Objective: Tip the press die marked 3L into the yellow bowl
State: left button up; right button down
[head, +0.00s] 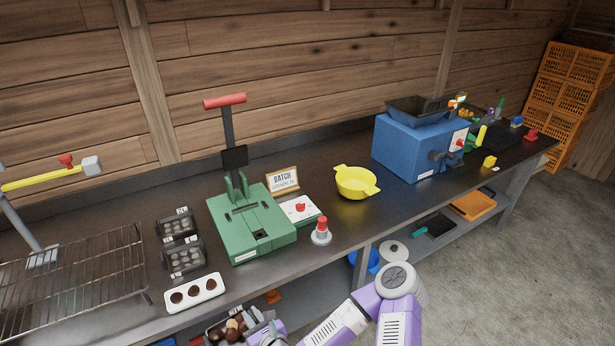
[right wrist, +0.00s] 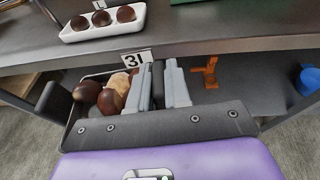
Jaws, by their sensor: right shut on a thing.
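The yellow bowl (head: 356,194) stands upright on the counter, right of the green press; no contents show inside. My right gripper (right wrist: 163,88) is shut on the press die marked 3L (right wrist: 136,57), at the end of the die near its label. Several brown chestnuts and one paler piece lie in the die. In the head view my right gripper (head: 268,332) and the die are low at the bottom edge, in front of the counter and partly cut off. The bowl is up and to the right of them. My left gripper is not in view.
The green press (head: 250,235) with its red-handled lever stands left of the bowl. Two more dark dies (head: 184,257), a white tray (head: 194,292) with three chestnuts and a wire rack (head: 75,280) are further left. A blue machine (head: 410,150) stands right of the bowl.

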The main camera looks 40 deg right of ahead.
aim_at(352, 183)
jog(key=u, duration=2.75)
jog(key=k, duration=2.9)
jog(key=z, duration=1.9)
